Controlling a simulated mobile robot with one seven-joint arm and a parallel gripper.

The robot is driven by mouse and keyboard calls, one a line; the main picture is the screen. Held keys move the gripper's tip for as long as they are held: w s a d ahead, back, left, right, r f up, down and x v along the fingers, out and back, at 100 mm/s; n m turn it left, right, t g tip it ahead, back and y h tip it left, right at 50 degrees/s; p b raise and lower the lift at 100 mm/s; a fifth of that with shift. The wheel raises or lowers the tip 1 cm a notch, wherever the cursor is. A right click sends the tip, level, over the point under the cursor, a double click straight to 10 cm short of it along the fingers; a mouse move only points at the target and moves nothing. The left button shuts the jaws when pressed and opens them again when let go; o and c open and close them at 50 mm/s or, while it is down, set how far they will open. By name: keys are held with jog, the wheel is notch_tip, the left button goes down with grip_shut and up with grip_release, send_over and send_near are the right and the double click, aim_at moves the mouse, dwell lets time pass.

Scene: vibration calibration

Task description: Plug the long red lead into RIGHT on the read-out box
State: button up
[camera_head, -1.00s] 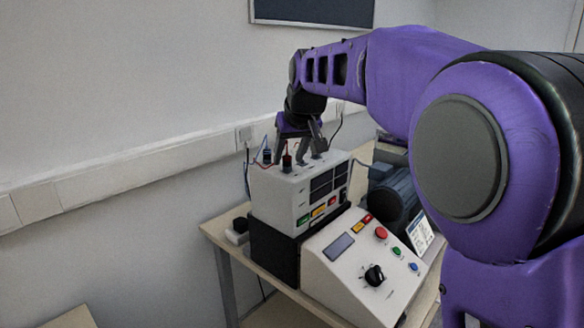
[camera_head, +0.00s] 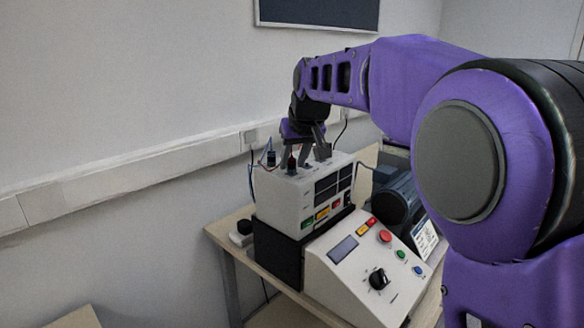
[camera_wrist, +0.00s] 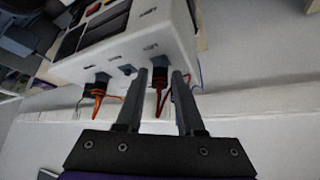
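The white read-out box (camera_head: 300,200) stands on a black block; its upper face shows in the wrist view (camera_wrist: 110,50). In the wrist view a dark plug with a red lead (camera_wrist: 160,78) stands at a socket near the box edge, between my gripper's fingers (camera_wrist: 159,82). Narrow gaps show on both sides of the plug, so the fingers look open around it. How deep the plug sits is unclear. In the head view my gripper (camera_head: 304,158) is low over the box top, by a red plug (camera_head: 291,163). The socket labels are too small to read.
A dark plug with an orange lead (camera_wrist: 98,88) stands along the same edge, with a free socket (camera_wrist: 127,70) between. A blue lead's plug (camera_head: 270,158) is at the box's left. A control console (camera_head: 365,265) and motor (camera_head: 398,195) are nearby; the wall is close behind.

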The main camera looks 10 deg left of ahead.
grip_shut()
jog(key=n, duration=0.1)
jog(key=n+g+y+p, duration=0.1)
jog(key=shift+w+d+n+y, duration=0.15)
jog(key=shift+d+n+y, duration=0.05)
jog(key=shift+n+y, duration=0.1)
jog(key=shift+n+g, duration=0.3)
jog(key=shift+n, duration=0.4)
jog(key=shift+n+y, duration=0.3)
jog(key=shift+y, duration=0.1)
jog(key=shift+w+n+g+p, duration=0.1)
jog(key=shift+n+g+p, duration=0.3)
jog(key=shift+n+p, duration=0.15)
jog(key=shift+n+g+y+p, duration=0.4)
jog(key=shift+n+g+p, duration=0.25)
jog(key=shift+n, duration=0.5)
